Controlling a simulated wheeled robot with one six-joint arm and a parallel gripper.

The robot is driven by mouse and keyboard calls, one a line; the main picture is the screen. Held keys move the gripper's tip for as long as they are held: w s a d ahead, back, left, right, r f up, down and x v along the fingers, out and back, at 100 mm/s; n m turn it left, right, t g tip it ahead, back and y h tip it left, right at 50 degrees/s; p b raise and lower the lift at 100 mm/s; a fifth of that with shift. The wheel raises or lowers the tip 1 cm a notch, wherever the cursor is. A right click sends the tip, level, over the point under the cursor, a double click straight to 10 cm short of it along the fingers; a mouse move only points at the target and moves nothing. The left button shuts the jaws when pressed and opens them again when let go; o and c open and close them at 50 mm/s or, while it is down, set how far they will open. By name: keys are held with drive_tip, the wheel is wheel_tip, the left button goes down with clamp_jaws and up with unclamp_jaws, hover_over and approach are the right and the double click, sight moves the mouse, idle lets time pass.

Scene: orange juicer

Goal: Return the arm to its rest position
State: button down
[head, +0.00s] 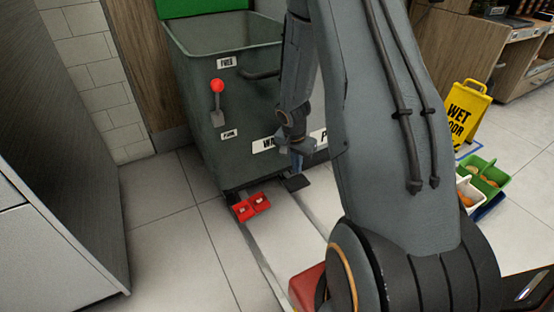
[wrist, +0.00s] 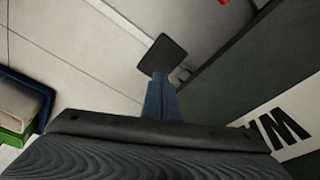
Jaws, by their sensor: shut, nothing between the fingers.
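My arm (head: 390,130) reaches down across the middle of the head view. My gripper (head: 297,163) is low in front of the grey-green bin (head: 205,130), near its lower right, pointing down. In the wrist view my gripper (wrist: 160,84) shows narrow blue fingers close together, with nothing held. A flat black pad (head: 297,183) lies just beyond the fingertips; it also shows in the wrist view (wrist: 163,55). I cannot tell whether the fingers touch it.
A red-knobbed lever (head: 217,88) is on the bin's front. A yellow wet-floor sign (head: 466,108) and small green (head: 490,165) and white crates stand right. Tiled floor (head: 170,225) is clear at left.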

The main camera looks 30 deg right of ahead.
drive_tip(key=s+a+r+n, duration=0.3)
drive_tip(key=a+r, duration=0.3)
drive_tip(key=r, duration=0.1)
drive_tip(key=s+a+r+n, duration=0.35)
drive_tip(key=a+r, duration=0.25)
drive_tip(key=r, duration=0.2)
drive_tip(key=s+a+r+n+g+y+p, duration=0.15)
drive_tip(key=s+a+r+n+p, duration=0.35)
drive_tip(key=s+a+r, duration=0.75)
drive_tip(key=s+a+r+n+y+p, duration=0.25)
drive_tip(key=s+a+r+n, duration=0.6)
drive_tip(key=s+a, duration=0.65)
drive_tip(key=d+r+m+p, duration=0.2)
drive_tip(key=d+r+p, duration=0.4)
drive_tip(key=r+p, duration=0.4)
drive_tip(key=d+r+m+h+p, duration=0.1)
drive_tip(key=d+r+m+p, duration=0.2)
drive_tip(key=d+r+p, duration=0.4)
drive_tip(key=w+d+r+m+h+p, duration=0.1)
drive_tip(key=d+r+m+p, duration=0.2)
drive_tip(key=r+p, duration=1)
drive_tip(key=d+p, duration=0.3)
drive_tip(key=p, duration=0.5)
drive_tip(key=shift+d, duration=0.3)
